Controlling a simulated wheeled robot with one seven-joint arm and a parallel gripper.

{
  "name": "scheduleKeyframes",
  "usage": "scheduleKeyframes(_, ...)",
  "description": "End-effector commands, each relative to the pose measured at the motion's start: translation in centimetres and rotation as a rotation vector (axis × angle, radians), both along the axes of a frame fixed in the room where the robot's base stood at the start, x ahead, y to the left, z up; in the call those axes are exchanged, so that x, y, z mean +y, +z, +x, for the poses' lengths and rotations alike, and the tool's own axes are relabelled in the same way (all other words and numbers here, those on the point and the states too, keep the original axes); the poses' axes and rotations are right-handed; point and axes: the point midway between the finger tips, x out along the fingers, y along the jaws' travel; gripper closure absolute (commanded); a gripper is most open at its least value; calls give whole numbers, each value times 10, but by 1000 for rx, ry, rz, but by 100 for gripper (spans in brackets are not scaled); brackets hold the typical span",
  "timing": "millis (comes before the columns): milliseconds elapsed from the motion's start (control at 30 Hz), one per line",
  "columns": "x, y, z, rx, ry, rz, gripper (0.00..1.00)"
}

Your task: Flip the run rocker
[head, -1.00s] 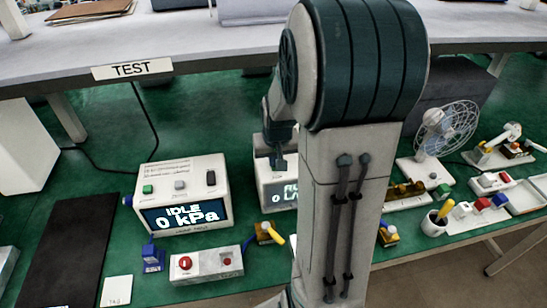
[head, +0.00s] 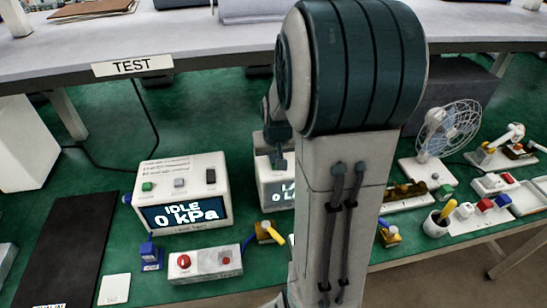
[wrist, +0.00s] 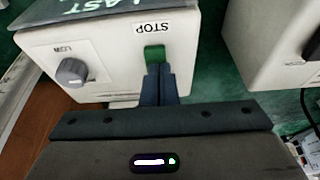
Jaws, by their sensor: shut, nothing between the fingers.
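A pale control box (head: 275,165) with a tilted screen stands mid-bench, partly hidden behind my arm in the head view. In the wrist view its panel (wrist: 110,55) carries a green rocker (wrist: 154,53), marked STOP upside down in this view, and a grey knob (wrist: 72,72). The screen (wrist: 85,8) shows LAST, upside down. My gripper (wrist: 156,72) is shut and empty, its dark fingertips at the rocker's near edge. They look touching or very close. In the head view, my gripper (head: 279,160) is over the box's top.
Left of it stands a similar box (head: 182,190) reading IDLE 0 kPa, with a red-button box (head: 205,264) in front. A fan (head: 440,135) and small parts sit at right. In the wrist view another pale box (wrist: 270,45) stands close at right.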

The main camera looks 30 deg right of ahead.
Motion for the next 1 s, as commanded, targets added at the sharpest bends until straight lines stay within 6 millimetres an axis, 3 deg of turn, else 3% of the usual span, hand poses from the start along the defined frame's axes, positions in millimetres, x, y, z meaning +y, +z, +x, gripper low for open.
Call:
scheduleKeyframes(567, -2, 7, 8, -1, 1, -1, 100)
scheduleKeyframes(867, 0, 53, 5, -4, 2, -2, 100)
scheduleKeyframes(1000, 3, 68, -6, -7, 1, -2, 100)
